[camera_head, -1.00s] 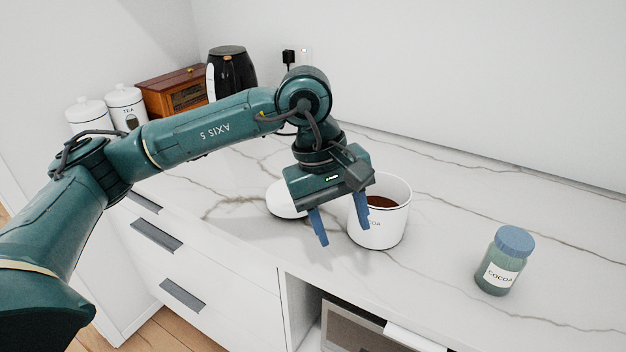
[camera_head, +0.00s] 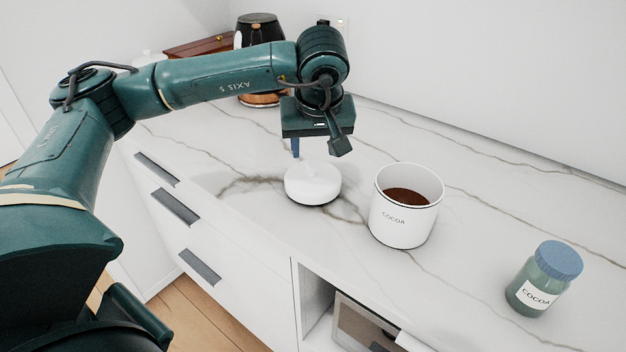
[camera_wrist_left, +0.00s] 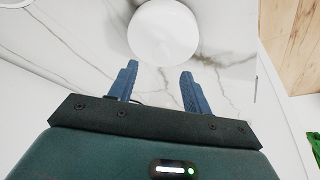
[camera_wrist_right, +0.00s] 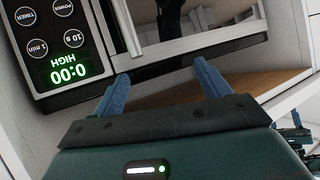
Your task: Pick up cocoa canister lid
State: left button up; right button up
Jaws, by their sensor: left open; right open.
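The white cocoa canister lid (camera_head: 313,184) lies on the marble counter, left of the open white canister labelled COCOA (camera_head: 404,212), which holds brown powder. The lid also shows as a white disc in the left wrist view (camera_wrist_left: 163,33). My left gripper (camera_head: 298,147) is open and empty, above and just behind the lid in the head view. In the left wrist view its blue fingers (camera_wrist_left: 160,84) point toward the lid, which lies beyond the tips. My right gripper (camera_wrist_right: 162,85) is open and empty, facing a microwave front; it is not in the head view.
A green jar with a blue cap (camera_head: 544,279) stands at the right. A dark kettle (camera_head: 256,60) and a wooden box (camera_head: 200,46) stand at the back left. The microwave (camera_wrist_right: 70,40) sits in an open niche below the counter.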

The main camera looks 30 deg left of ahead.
aim_at(313, 164)
pick_arm(q)
jog(key=x, duration=0.4)
jog(key=shift+f, duration=0.4)
grip_shut()
